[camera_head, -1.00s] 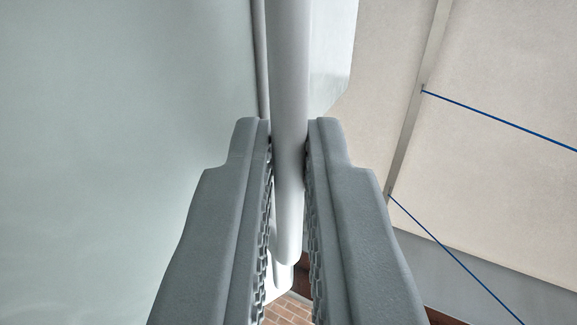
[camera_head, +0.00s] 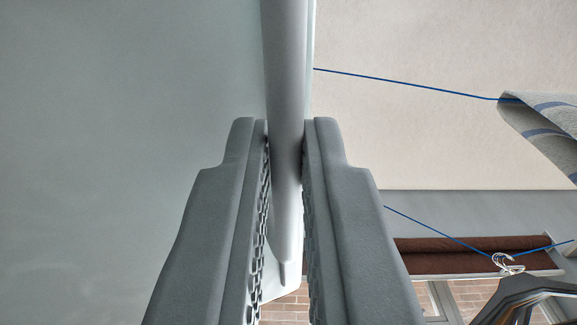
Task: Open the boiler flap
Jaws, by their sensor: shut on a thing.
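The boiler flap (camera_head: 130,130) is a large pale grey-green panel that fills the left of the view. A smooth grey bar-shaped handle (camera_head: 285,60) runs down along its right edge and ends in a rounded tip low between my fingers. My gripper (camera_head: 286,150) has one grey finger on each side of the handle and is shut on it. The lower part of the handle is partly hidden by the ridged finger pads. The rest of the machine is out of view.
A beige wall (camera_head: 430,110) lies at the right. Blue lines (camera_head: 410,82) cross it, with a striped grey cloth (camera_head: 550,125) hanging on one. A dark hanger (camera_head: 530,295) hangs at the lower right, near a window with a brown blind (camera_head: 450,255).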

